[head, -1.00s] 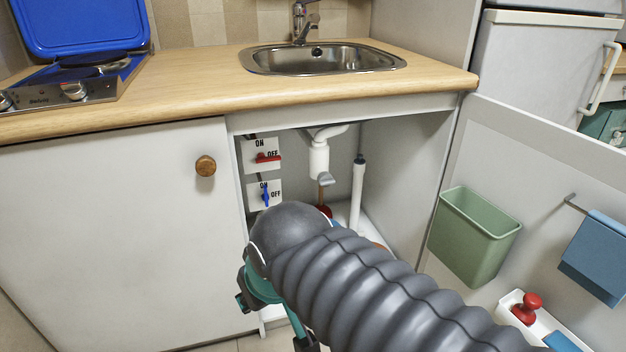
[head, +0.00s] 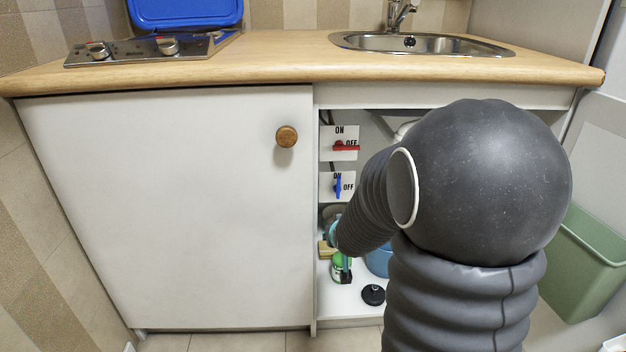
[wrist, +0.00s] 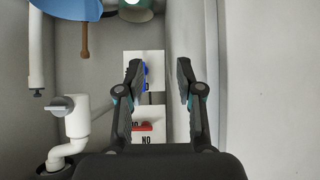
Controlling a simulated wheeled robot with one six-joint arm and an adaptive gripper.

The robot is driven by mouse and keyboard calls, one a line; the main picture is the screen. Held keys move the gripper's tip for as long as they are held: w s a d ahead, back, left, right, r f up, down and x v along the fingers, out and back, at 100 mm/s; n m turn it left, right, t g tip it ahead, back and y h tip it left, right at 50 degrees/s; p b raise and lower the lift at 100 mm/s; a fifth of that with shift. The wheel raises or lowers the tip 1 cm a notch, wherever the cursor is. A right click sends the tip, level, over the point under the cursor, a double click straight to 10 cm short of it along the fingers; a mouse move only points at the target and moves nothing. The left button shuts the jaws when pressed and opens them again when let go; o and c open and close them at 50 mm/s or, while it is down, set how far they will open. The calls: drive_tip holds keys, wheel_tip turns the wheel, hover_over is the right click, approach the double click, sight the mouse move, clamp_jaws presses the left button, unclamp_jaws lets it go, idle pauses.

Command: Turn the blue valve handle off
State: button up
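The blue valve handle (head: 338,187) stands upright on the lower white plate (head: 327,190), in line with the ON mark; OFF is to its right. In the wrist view, which appears upside down, the blue handle (wrist: 145,75) shows beside the left finger, partly hidden by it. My gripper (wrist: 158,76) is open, its two fingers wide apart and nothing held between them. Its fingers point toward the plate; I cannot tell the remaining depth. In the head view my arm reaches into the cabinet below the blue handle, and the fingers are not clearly visible.
A red handle (head: 346,147) lies level toward OFF on the upper plate. The closed cabinet door (head: 170,220) is left of the opening. White drain pipe (wrist: 77,125) stands left in the wrist view. A black disc (head: 373,294) lies on the cabinet floor.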

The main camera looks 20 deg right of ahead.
sight(339, 184)
drive_tip(key=w+d+t+h, duration=0.1)
drive_tip(key=w+d+t, duration=0.1)
drive_tip(key=w, duration=0.5)
drive_tip(key=w+d+t+h+b, duration=0.1)
drive_tip(key=w+d+t, duration=0.2)
drive_tip(key=w+d, duration=0.2)
drive_tip(key=w+d+t+b, duration=0.1)
drive_tip(key=w+d+t, duration=0.1)
drive_tip(key=w, duration=0.8)
drive_tip(key=shift+d+m+t+h, duration=0.3)
drive_tip(key=shift+d+h, duration=0.1)
drive_tip(key=shift+d, duration=0.25)
clamp_jaws()
